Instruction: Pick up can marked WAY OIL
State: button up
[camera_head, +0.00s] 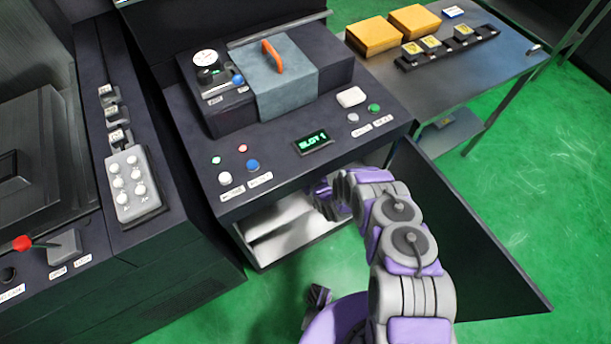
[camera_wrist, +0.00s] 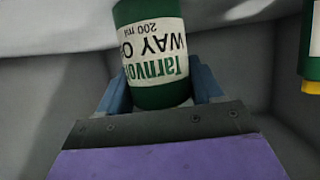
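The WAY OIL can (camera_wrist: 155,55) is green with a white label. The label reads upside down in the wrist view, with "200 ml" on it. The can is between the two blue fingers of my gripper (camera_wrist: 160,88), one on each side. I see no clear gap, but cannot tell whether the fingers press on it. In the head view my arm reaches into the open compartment under the machine's control panel, and my gripper (camera_head: 325,193) is mostly hidden at its opening. The can is hidden in that view.
A second green container with a yellow end (camera_wrist: 312,60) is at the right edge of the wrist view. Pale compartment walls (camera_wrist: 40,85) surround the can. The open dark door (camera_head: 460,235) stands right of my arm. A side table (camera_head: 450,85) is further right.

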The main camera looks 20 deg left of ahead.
jog(key=c, duration=0.7)
